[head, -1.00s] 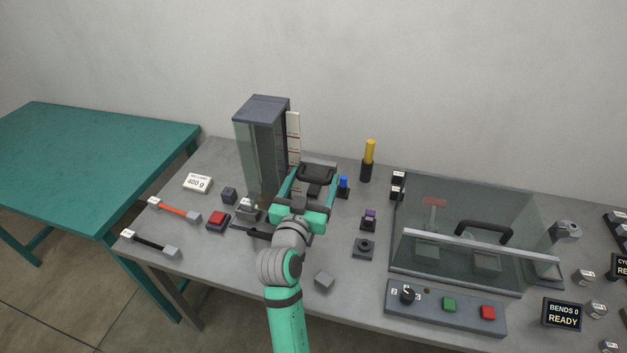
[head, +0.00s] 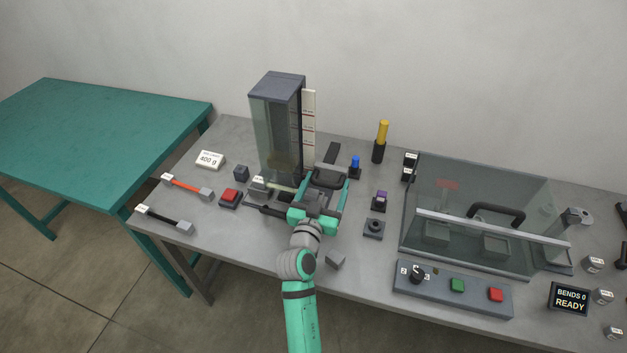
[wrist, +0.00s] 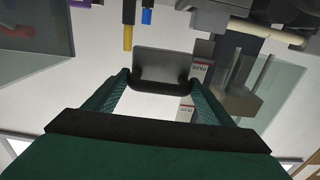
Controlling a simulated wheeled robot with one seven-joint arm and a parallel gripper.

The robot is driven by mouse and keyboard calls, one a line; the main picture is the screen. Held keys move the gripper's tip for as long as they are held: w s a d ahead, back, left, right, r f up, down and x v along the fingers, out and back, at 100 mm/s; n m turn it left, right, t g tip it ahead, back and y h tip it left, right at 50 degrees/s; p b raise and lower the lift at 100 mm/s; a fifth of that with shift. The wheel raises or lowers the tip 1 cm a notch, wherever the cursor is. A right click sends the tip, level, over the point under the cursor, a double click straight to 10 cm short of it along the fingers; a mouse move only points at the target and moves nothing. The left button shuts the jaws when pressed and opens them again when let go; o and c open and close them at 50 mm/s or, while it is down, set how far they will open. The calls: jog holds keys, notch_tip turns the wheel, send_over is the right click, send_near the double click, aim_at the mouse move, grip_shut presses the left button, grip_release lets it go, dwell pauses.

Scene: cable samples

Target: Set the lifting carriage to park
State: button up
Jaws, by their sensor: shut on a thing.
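A tall clear-walled tower (head: 276,130) with a dark cap stands at the back left of the bench. A white scale strip (head: 308,115) with red marks runs up its right side. My gripper (head: 326,184) is low in front of the strip's foot, its fingers on either side of a dark handle (head: 328,177). In the wrist view the fingers are shut on this handle, which shows as a flat grey plate with a black edge (wrist: 160,68). It appears to belong to the lifting carriage; its joint to the tower is hidden.
Right of my gripper stand a blue-topped post (head: 355,165), a yellow stick (head: 382,133) and a purple-topped block (head: 381,200). A red button (head: 230,197) lies left. A clear-covered box (head: 480,225) fills the right side.

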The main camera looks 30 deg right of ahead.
jog(key=shift+s+d+f, duration=0.15)
jog(key=shift+f, duration=0.25)
jog(key=o, duration=1.2)
jog(key=shift+c, duration=0.2)
jog(key=shift+o, duration=0.2)
jog(key=shift+r, duration=0.1)
jog(key=v, duration=1.1)
